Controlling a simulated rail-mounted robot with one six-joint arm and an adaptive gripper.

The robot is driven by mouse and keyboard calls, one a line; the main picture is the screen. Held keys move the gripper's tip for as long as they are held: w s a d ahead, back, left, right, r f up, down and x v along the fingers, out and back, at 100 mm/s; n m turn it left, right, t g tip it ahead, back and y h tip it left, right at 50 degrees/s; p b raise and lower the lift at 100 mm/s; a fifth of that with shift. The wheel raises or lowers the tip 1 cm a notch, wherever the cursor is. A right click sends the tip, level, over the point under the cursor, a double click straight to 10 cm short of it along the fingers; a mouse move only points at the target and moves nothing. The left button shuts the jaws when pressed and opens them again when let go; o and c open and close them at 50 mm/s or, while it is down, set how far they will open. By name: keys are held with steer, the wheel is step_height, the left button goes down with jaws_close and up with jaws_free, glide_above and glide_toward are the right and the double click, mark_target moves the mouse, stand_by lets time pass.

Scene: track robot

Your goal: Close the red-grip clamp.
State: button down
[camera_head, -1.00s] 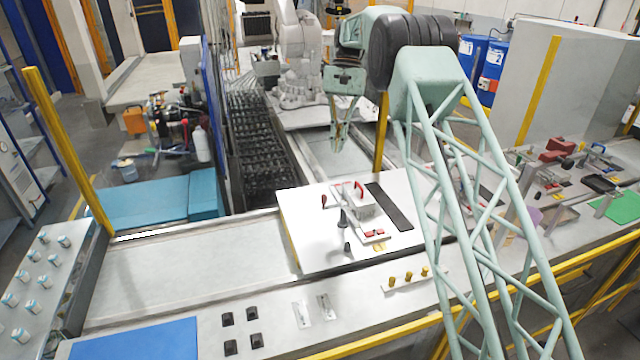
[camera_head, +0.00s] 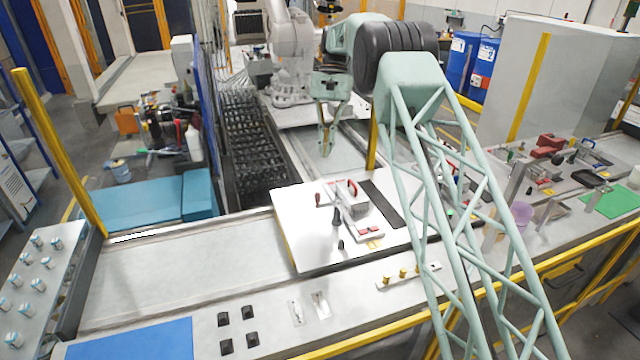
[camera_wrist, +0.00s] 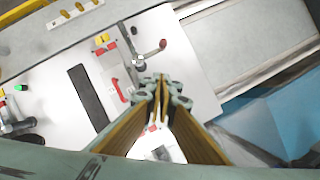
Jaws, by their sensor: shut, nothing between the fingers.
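The red-grip clamp (camera_head: 350,212) is on a white plate (camera_head: 300,250) in the middle of the bench. A curved red grip stands at its back and a smaller red end sticks out at its left. The wrist view also shows the clamp (camera_wrist: 128,62), with a red grip near the fingers and a red knob on a lever farther off. I cannot tell the clamp's exact lever position. My gripper (camera_head: 325,150) is above and behind the plate in the head view, apart from the clamp. In the wrist view my gripper (camera_wrist: 158,108) is shut and empty.
A dark strip (camera_head: 392,212) lies on the plate right of the clamp. Yellow knobs (camera_head: 402,273) stand in front of the plate. Tools and a green mat (camera_head: 610,202) are at the right. The bench left of the plate is clear.

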steer(key=s+a+f+p, duration=0.1)
steer(key=s+f, duration=0.6)
steer(key=f, duration=0.1)
steer(key=shift+a+f, duration=0.15)
steer(key=shift+a, duration=0.15)
stand_by(0.5)
steer(key=shift+s, duration=0.1)
